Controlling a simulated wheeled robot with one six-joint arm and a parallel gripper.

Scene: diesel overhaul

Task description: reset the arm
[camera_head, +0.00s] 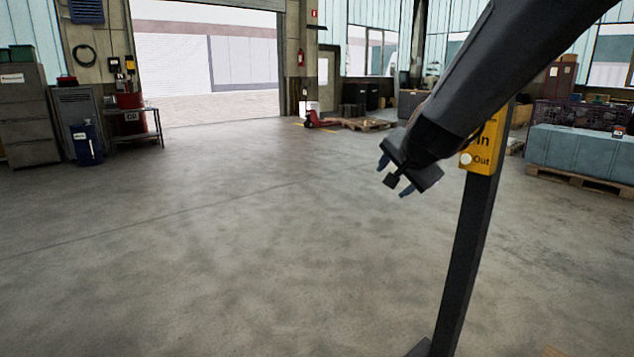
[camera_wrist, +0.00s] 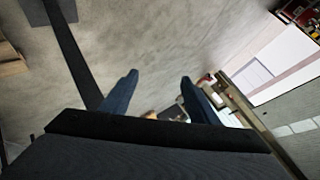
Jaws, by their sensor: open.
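My gripper (camera_head: 394,177) hangs at the end of my dark arm, which comes in from the upper right in the head view. Its two blue fingers stand apart with nothing between them. The fingers also show in the wrist view (camera_wrist: 158,92), open and empty, with floor and the far hall beyond them. Right behind my gripper in the head view is a yellow box (camera_head: 484,150) marked "In" and "Out" on a dark post (camera_head: 465,250). My arm covers part of the box. I cannot tell whether my gripper touches it.
A wide bare concrete floor (camera_head: 200,240) lies ahead and to the left. A blue bin (camera_head: 87,145) and a small metal table (camera_head: 140,115) stand at the left. A red pallet jack (camera_head: 318,121) is at the back. A blue-grey crate (camera_head: 580,155) on a pallet stands at the right.

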